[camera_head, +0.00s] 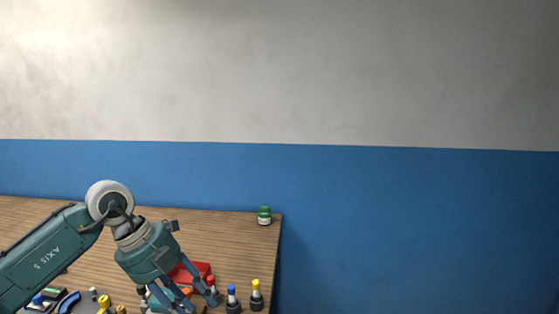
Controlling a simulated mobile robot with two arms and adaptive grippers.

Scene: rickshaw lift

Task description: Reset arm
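My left arm comes in from the left, and my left gripper (198,300) points down over the front part of the wooden table (215,226). Its fingers are spread apart. The fingertips are near the bottom edge of the view, among small items, and I see nothing held between them. My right gripper is not in view.
A red box (190,272) lies behind the fingers. Small bottles with blue (232,296) and yellow (256,294) caps stand to the right. A green jar (264,215) stands at the far right corner. More small items lie at lower left. The table's back is mostly clear.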

